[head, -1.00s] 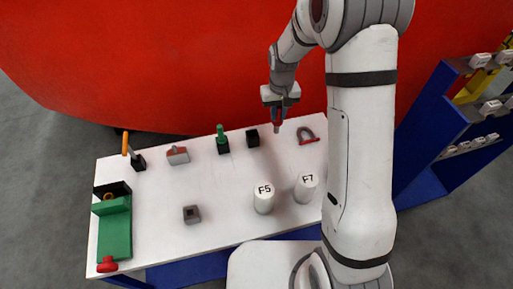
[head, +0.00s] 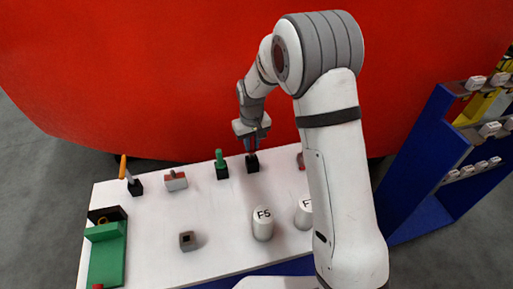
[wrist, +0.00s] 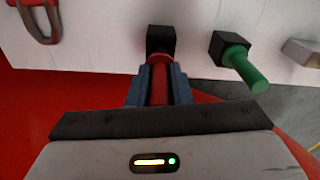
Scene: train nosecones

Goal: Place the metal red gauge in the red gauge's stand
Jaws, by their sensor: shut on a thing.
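My gripper (head: 251,137) is shut on the red gauge (wrist: 158,82), a red cylinder held upright between the two blue-grey fingers. The red gauge's stand is a small black block (head: 252,163) at the back of the white table. In the wrist view the stand (wrist: 161,40) lies straight beyond the fingertips. The gauge's wider red collar appears at the near edge of the block. The gauge is lined up over the stand and close to it or touching. I cannot tell whether its tip is inside the hole, because the collar and fingers hide it.
A green gauge (head: 219,158) stands in its black block just left. Further left are a red-and-grey block (head: 175,181) and an orange-handled tool (head: 124,168). A red-and-grey shackle (wrist: 40,20) lies on the other side. White cylinders (head: 263,224) stand in front. A red wall (head: 150,80) rises behind.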

